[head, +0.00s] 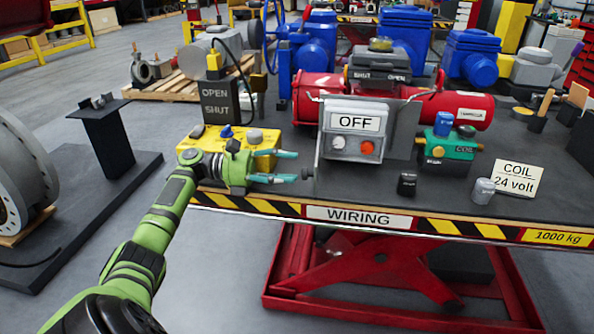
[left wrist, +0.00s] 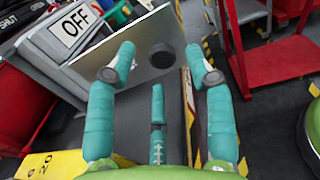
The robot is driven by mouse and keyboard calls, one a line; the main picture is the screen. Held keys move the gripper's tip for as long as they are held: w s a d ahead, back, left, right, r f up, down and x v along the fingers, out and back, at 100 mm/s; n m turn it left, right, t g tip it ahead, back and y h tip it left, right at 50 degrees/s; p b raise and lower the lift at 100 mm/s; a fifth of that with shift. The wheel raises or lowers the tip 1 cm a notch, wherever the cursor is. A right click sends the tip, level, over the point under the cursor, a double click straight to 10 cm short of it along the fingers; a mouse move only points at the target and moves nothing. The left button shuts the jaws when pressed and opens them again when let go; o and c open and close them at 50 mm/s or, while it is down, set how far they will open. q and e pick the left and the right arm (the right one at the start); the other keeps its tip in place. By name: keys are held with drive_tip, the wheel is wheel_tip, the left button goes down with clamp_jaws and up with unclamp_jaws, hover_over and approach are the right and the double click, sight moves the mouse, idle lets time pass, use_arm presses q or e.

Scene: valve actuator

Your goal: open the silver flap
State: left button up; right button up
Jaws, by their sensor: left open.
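The silver flap (left wrist: 142,66) is a flat grey plate on the side of the control box with the OFF sign (head: 355,122). A round black knob (left wrist: 161,56) sticks out near its edge. In the head view the flap is seen nearly edge-on, with the knob (head: 307,173) at the box's lower left. My left gripper (head: 290,167) is open, its teal fingers pointing right toward the knob. In the left wrist view the knob appears between the spread fingertips (left wrist: 160,62), apart from them. My right gripper is not in view.
The box stands on a dark lift table with a striped front edge (head: 360,217). A yellow block (head: 262,138) sits behind my left gripper, and a red cylinder (head: 460,108) behind the box. A green coil unit (head: 450,150) stands at right.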

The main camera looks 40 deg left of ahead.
use_arm(q)
drive_tip(key=v, duration=0.9)
drive_tip(key=shift+r, duration=0.1)
drive_tip(key=shift+c, duration=0.4)
